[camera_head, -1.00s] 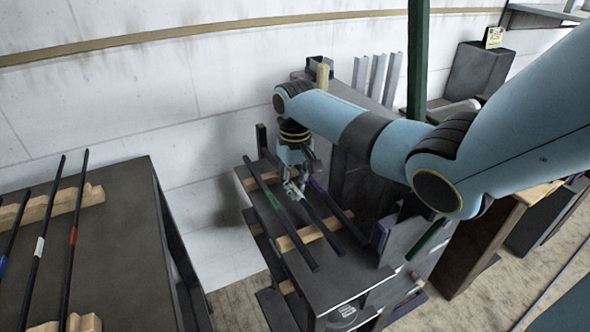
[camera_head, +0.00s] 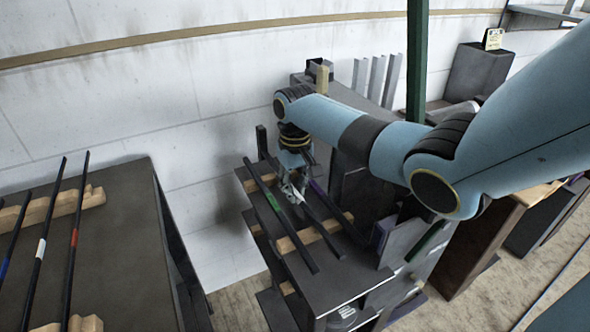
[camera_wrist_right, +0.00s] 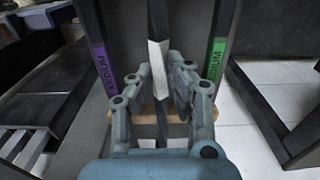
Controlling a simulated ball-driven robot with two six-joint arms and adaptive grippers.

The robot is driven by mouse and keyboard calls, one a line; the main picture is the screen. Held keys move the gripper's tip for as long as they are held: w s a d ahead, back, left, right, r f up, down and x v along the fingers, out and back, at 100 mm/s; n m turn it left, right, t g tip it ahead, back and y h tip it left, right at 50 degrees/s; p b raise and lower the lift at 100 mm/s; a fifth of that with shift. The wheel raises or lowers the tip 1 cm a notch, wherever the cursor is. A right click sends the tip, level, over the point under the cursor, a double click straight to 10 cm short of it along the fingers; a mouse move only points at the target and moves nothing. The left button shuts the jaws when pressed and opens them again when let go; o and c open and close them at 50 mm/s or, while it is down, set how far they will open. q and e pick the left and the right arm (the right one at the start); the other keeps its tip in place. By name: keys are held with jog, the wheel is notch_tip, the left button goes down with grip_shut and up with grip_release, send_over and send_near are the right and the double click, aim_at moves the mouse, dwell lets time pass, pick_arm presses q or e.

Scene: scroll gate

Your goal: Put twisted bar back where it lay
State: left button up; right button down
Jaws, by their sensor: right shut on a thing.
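My right gripper (camera_head: 293,190) is over the shelf at the centre of the head view, pointing down, shut on the middle dark bar (camera_head: 322,225). In the right wrist view, the fingers (camera_wrist_right: 164,72) are either side of this bar's pale, twisted-looking section (camera_wrist_right: 158,55). A green-labelled bar (camera_head: 275,202) lies on its left in the head view, and a purple-labelled bar (camera_head: 338,213) on its right. The middle bar lies over the front wooden support (camera_head: 302,236); I cannot tell whether it touches it. My left gripper is out of view.
A dark table (camera_head: 125,225) at the left carries several bars on wooden supports, with blue, white and red bands. A green post (camera_head: 417,60) stands behind my right arm. A dark cabinet (camera_head: 478,70) is at the back right. A gap of floor separates table and shelf.

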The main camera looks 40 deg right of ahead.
jog(key=shift+f, duration=0.2)
dwell(0.6)
jog(key=c, duration=1.2)
grip_release()
jog(key=shift+f, duration=0.1)
notch_tip(320, 180, up, 8)
jog(key=shift+f, duration=0.2)
jog(key=shift+a, duration=0.1)
